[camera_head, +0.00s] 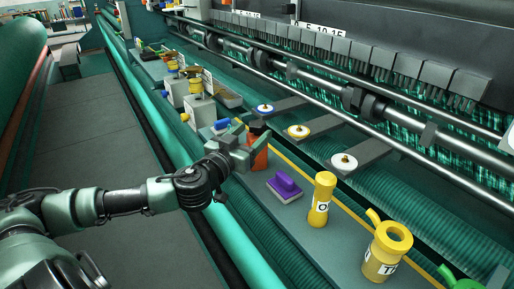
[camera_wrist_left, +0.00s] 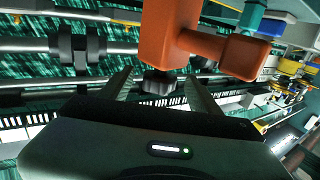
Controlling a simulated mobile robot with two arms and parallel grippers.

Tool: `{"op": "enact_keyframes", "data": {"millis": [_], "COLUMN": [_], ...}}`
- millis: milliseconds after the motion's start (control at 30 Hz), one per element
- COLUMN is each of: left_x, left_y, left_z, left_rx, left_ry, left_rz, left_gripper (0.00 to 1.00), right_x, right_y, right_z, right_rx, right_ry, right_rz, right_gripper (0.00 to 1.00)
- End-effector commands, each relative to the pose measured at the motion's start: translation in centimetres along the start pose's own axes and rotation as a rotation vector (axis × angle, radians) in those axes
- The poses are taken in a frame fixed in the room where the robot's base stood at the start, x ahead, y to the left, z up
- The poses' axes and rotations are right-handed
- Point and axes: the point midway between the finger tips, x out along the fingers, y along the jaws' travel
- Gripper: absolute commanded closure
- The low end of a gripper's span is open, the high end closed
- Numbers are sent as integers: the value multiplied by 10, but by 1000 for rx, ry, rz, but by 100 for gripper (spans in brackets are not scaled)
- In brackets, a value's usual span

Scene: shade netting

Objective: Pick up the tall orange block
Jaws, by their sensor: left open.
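The tall orange block (camera_head: 259,153) stands on the grey-green shelf in the head view, with a dark top. My left gripper (camera_head: 243,138) is at its upper left side and hides part of it. My right gripper is not in view.
White containers (camera_head: 199,110) stand behind to the left. A machine rail with round discs (camera_head: 298,131) runs along the back.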

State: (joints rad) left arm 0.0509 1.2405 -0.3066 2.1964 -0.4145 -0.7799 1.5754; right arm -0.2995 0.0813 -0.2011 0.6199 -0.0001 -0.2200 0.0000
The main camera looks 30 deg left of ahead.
Motion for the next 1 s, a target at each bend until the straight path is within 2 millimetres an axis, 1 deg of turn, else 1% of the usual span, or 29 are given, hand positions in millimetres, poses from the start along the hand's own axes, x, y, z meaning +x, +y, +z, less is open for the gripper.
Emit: {"op": "enact_keyframes", "data": {"millis": [33,133,433,467,500,567,600,667,1000], "left_x": [6,12,14,14,14,14,14,14,14], "left_y": [0,0,1,1,1,1,1,1,0], "left_z": [-5,-3,0,0,0,0,0,0,-2], "left_rx": [-1,0,2,2,2,2,2,2,3], "left_ry": [3,2,0,0,0,0,0,0,3], "left_rz": [-1,0,2,2,2,2,2,2,2], "left_gripper": [38,38,38,46,57,74,85,100,100], "right_x": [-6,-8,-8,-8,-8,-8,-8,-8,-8], "right_y": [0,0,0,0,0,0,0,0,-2], "right_z": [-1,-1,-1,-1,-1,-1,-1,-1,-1], "right_rx": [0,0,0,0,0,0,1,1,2], "right_ry": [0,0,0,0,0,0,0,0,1], "right_rz": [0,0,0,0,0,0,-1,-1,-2], "right_gripper": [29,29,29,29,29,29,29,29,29]}}
